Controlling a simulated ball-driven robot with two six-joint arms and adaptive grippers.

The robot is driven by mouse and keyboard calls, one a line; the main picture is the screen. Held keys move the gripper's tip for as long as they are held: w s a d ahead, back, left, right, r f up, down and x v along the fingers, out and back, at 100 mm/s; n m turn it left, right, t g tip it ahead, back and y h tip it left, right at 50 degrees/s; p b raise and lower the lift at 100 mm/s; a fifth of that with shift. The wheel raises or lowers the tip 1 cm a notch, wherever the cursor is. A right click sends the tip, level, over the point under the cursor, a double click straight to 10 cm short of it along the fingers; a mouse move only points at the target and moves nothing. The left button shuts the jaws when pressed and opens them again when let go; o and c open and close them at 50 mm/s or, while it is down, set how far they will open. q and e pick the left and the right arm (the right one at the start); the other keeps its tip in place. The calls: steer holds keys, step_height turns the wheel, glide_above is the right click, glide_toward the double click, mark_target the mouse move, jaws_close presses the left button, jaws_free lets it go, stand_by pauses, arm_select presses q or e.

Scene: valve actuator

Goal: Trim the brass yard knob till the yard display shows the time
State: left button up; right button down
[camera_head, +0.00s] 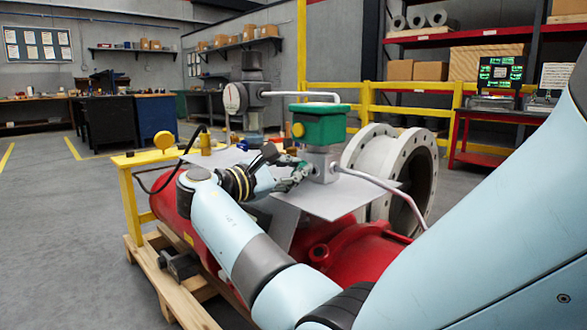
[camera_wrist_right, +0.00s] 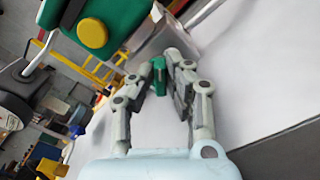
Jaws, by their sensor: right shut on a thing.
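A small brass-coloured piece (camera_head: 205,144) stands on the yellow stand at the left, near a round yellow knob (camera_head: 164,140). I cannot tell which one is the yard knob. A screen with green characters (camera_head: 501,74) stands on the red bench at the right; its text is too small to read. My right gripper (camera_head: 304,172) is beside the grey stem under the green actuator box (camera_head: 320,124). In the wrist view its fingers are shut on a small green piece (camera_wrist_right: 158,76). My left gripper is not in view.
A yellow knob (camera_head: 298,130) sits on the green box's side, and it also shows in the wrist view (camera_wrist_right: 93,33). A grey plate (camera_head: 335,203) lies below the box. A flanged pipe (camera_head: 424,165) and a bent grey lever (camera_head: 385,183) are at the right.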

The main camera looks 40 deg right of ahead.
steer(key=c, duration=1.3)
jaws_free()
steer(key=shift+c, duration=0.2)
steer(key=a, duration=0.7)
steer(key=shift+s+a, duration=0.3)
